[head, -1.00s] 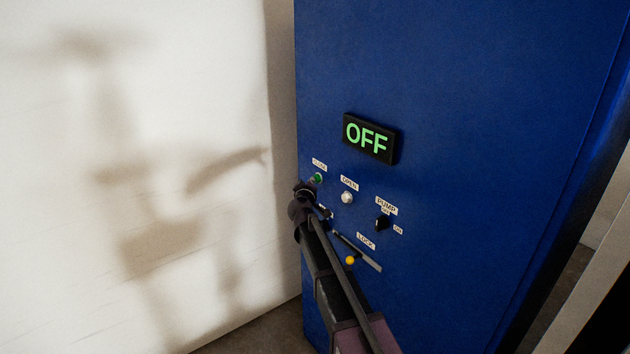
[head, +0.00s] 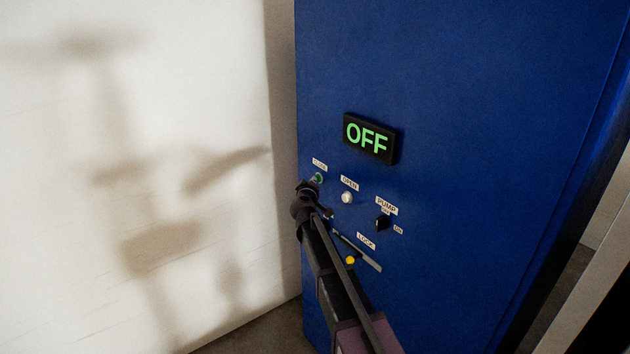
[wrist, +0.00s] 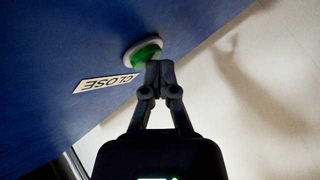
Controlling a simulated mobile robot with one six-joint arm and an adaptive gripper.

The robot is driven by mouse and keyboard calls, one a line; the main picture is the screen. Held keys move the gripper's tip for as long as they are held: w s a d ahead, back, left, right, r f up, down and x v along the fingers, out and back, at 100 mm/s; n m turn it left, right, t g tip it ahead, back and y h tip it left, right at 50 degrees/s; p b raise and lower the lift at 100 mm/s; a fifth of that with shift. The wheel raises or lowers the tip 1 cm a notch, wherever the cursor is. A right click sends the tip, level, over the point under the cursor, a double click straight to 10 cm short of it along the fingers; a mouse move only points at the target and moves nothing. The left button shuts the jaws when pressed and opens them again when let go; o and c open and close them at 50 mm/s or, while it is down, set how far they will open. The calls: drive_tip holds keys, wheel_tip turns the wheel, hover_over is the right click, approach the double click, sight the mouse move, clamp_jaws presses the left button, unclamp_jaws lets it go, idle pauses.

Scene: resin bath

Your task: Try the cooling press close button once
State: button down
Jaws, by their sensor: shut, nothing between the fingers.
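The green close button (head: 318,178) sits on the blue cabinet front (head: 480,130), under a small label reading CLOSE (head: 320,165). In the wrist view the green button (wrist: 146,53) has a pale ring around it, and the CLOSE label (wrist: 106,84) appears upside down beside it. My gripper (wrist: 160,66) is shut and empty. Its fingertips are right at the button and overlap its lower edge in the wrist view; I cannot tell whether they touch it. In the head view my gripper (head: 312,187) partly covers the button. A display (head: 370,138) above reads OFF in green.
A white button (head: 347,198) labelled OPEN is just right of the close button. A black PUMP knob (head: 382,222) is further right. A LOCK slot with a yellow knob (head: 350,260) lies below, near my arm. A pale wall (head: 130,180) stands to the left.

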drive_tip(key=shift+s, duration=0.1)
idle(0.3)
drive_tip(key=shift+s+a, duration=0.45)
drive_tip(key=shift+a, duration=0.3)
drive_tip(key=shift+a, duration=0.1)
drive_tip(key=shift+s+a, duration=0.7)
drive_tip(key=shift+a, duration=0.3)
drive_tip(key=shift+s+a, duration=0.7)
drive_tip(key=shift+a, duration=0.3)
drive_tip(key=shift+d, duration=0.1)
